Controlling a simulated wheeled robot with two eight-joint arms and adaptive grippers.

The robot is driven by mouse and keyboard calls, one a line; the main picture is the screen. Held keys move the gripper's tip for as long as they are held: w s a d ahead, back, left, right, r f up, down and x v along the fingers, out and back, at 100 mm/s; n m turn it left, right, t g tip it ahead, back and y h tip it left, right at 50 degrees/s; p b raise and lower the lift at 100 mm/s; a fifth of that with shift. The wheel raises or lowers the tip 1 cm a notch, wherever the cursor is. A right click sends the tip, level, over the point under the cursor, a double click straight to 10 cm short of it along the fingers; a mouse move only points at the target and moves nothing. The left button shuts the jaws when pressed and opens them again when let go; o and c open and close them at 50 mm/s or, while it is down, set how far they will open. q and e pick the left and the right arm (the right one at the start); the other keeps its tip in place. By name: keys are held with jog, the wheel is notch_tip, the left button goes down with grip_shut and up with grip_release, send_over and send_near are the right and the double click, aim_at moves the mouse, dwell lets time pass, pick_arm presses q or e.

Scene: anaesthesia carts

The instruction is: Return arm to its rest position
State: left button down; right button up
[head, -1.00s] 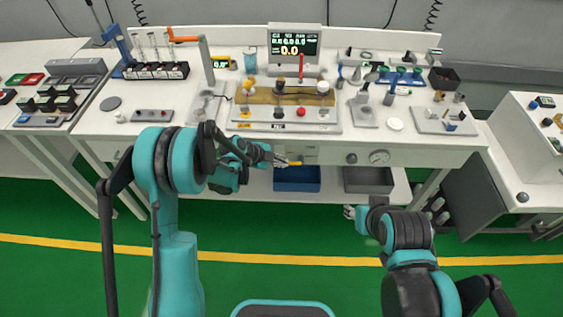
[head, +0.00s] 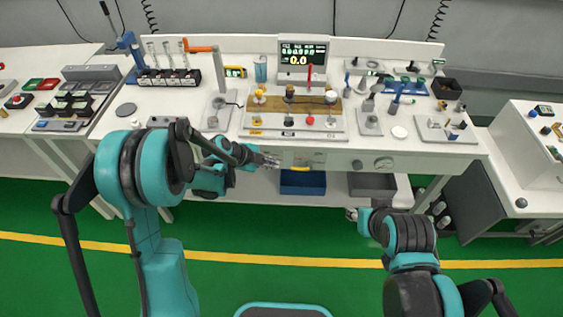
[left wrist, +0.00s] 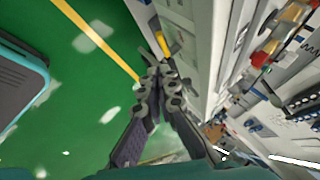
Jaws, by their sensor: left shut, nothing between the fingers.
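My left arm comes in from the left in the head view, bent at a large teal and black joint. My left gripper (head: 270,162) is shut and empty in front of the cart's front edge, just left of a yellow handle (head: 300,168). In the left wrist view my left gripper (left wrist: 157,72) shows its dark fingers together, with the yellow handle (left wrist: 162,44) just beyond the tips. My right gripper (head: 352,213) is low in front of the cart, small and partly hidden by its own arm, so its jaws cannot be made out.
The white cart (head: 330,155) carries a display (head: 302,57), a wooden board with knobs (head: 290,103) and several small instruments. A blue bin (head: 302,182) and a grey bin (head: 372,185) sit below. Side tables stand left and right. The green floor in front is clear.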

pick_arm(q)
jog(key=shift+s+a+r, duration=0.15)
jog(key=shift+a+r, duration=0.05)
jog(key=shift+a, duration=0.05)
jog(key=s+a+r+n+y, duration=0.4)
jog(key=s+a+r+n, duration=0.1)
jog(key=s+r+n, duration=0.65)
jog(key=s+a+r+n+t+y, duration=0.1)
jog(key=s+a+n, duration=0.1)
jog(key=s+n, duration=0.3)
jog(key=s+a+r+n+t+y, duration=0.1)
jog(key=s+a+r+n+y, duration=0.1)
jog(key=s+n, duration=0.3)
jog(key=s+a, duration=0.1)
jog(key=s, duration=0.2)
jog(key=shift+s+a, duration=0.15)
jog(key=shift+a, duration=0.1)
